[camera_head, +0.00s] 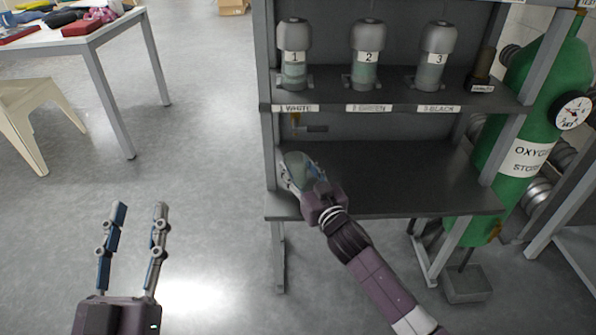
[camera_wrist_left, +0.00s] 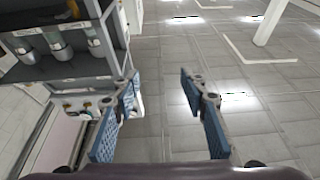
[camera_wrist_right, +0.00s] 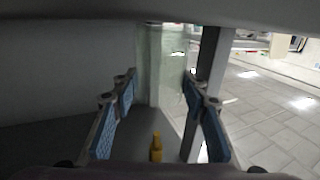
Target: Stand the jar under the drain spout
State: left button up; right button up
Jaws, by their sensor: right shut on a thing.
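A clear, greenish glass jar (camera_head: 298,163) is at the left end of the lower shelf (camera_head: 390,165). My right gripper (camera_head: 305,178) is shut on it, and the fingers partly hide it. The jar shows as a see-through wall between the fingers in the right wrist view (camera_wrist_right: 168,65). A small brass drain spout (camera_head: 296,118) with a grey lever is below the upper shelf, above the jar in the head view. A yellow fitting (camera_wrist_right: 155,147) shows low in the right wrist view. I cannot tell whether the jar's base touches the shelf. My left gripper (camera_head: 133,235) is open and empty.
Three numbered cylinders (camera_head: 367,60) stand on the upper shelf (camera_head: 400,92). A green oxygen tank (camera_head: 540,110) with a gauge is at the right. A white table (camera_head: 70,45) and chair (camera_head: 30,110) are at the left. The lower shelf right of the jar is clear.

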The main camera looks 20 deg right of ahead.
pick_arm(q)
jog(key=shift+s+r, duration=0.15)
jog(key=shift+r, duration=0.2)
pick_arm(e)
jog(key=shift+f, duration=0.1)
jog(key=o, duration=1)
jog(key=shift+c, duration=0.2)
pick_arm(q)
jog(key=shift+r+t, duration=0.15)
jog(key=shift+t, duration=0.15)
